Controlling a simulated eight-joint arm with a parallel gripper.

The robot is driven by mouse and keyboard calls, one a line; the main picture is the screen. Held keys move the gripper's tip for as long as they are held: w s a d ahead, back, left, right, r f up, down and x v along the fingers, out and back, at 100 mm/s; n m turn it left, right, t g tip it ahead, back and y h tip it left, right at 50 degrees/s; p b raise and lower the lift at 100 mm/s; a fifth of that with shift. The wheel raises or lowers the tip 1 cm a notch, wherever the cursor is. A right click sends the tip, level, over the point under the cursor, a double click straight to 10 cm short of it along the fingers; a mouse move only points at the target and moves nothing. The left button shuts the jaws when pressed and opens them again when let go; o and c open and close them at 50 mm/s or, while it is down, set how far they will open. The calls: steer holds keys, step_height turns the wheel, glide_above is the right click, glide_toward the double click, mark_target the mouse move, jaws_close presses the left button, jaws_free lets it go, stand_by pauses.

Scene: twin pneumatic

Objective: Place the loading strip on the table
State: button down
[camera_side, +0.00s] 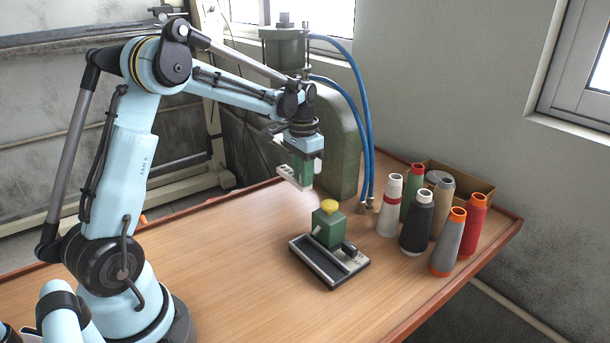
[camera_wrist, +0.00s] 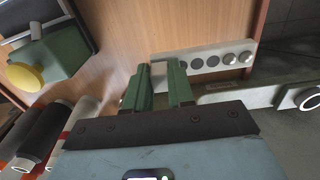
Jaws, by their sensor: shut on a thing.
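The loading strip (camera_wrist: 205,62) is a pale grey bar with several round discs or holes in a row. In the side view the strip (camera_side: 288,177) juts out to the left of my gripper (camera_side: 303,178), above the table (camera_side: 200,250). My gripper has green fingers and is shut on one end of the strip. In the wrist view the fingertips (camera_wrist: 160,70) meet the strip's left part, and most of it reaches out to the right. The fingers hide part of the gripped end.
A green block with a yellow button (camera_side: 328,228) stands on a dark fixture (camera_side: 318,267) right of my gripper. Several thread cones (camera_side: 416,222) and a cardboard box (camera_side: 470,183) stand further right. A green-grey press (camera_side: 338,150) with blue hoses stands behind. The left tabletop is bare.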

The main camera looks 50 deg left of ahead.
mark_target(303, 191)
steer(key=shift+f, duration=2.75)
steer(key=c, duration=1)
jaws_free()
steer(key=shift+f, duration=0.1)
step_height(303, 191, up, 12)
steer(key=shift+s+r, duration=0.1)
steer(key=shift+s+d+t, duration=1.2)
steer(key=shift+s+d, duration=1.15)
steer(key=shift+d, duration=0.4)
steer(key=shift+s+d+t, duration=1.2)
steer(key=shift+s+d, duration=1.1)
steer(key=shift+d, duration=0.4)
steer(key=shift+s+d+t, duration=1.2)
steer(key=shift+s+d, duration=1.15)
steer(key=shift+d, duration=0.4)
